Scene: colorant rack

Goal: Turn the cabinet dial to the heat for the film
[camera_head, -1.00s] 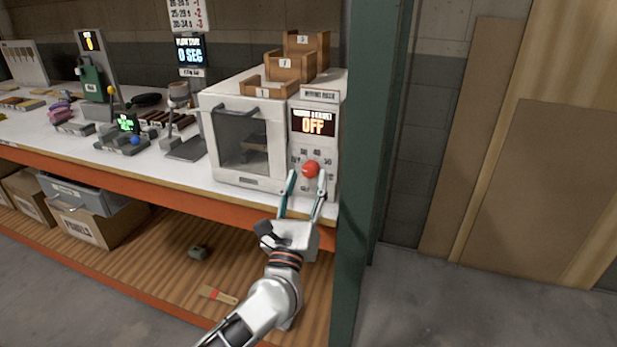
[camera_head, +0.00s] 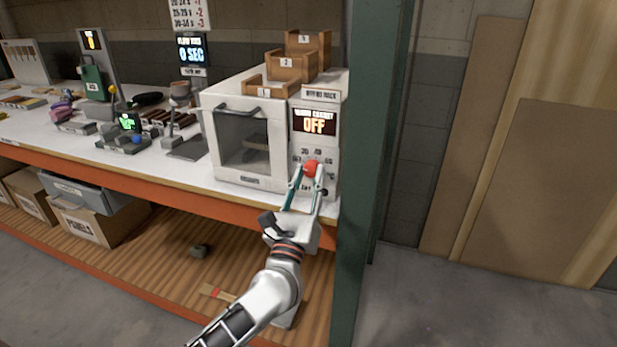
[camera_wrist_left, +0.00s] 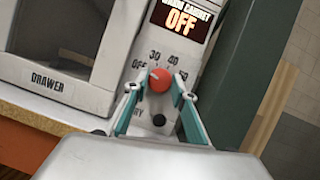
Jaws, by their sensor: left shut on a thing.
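The white warming cabinet (camera_head: 231,178) stands at the right end of the bench, and its display (camera_head: 314,121) reads OFF. Its red dial (camera_head: 311,168) is on the front panel below the display. In the left wrist view the dial (camera_wrist_left: 159,80) shows a light pointer mark toward the upper left, with OFF, 30, 40 and 50 printed around it. My left gripper (camera_head: 309,172) is shut on the dial, with one teal-padded finger on each side. It also shows in the left wrist view (camera_wrist_left: 158,88). My right gripper is not in view.
A dark knob (camera_wrist_left: 158,120) sits just below the dial. Numbered wooden trays (camera_head: 291,66) stand on the cabinet. A green post (camera_head: 372,150) rises close to the right. Other tools and small stations fill the bench (camera_head: 100,146) to the left.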

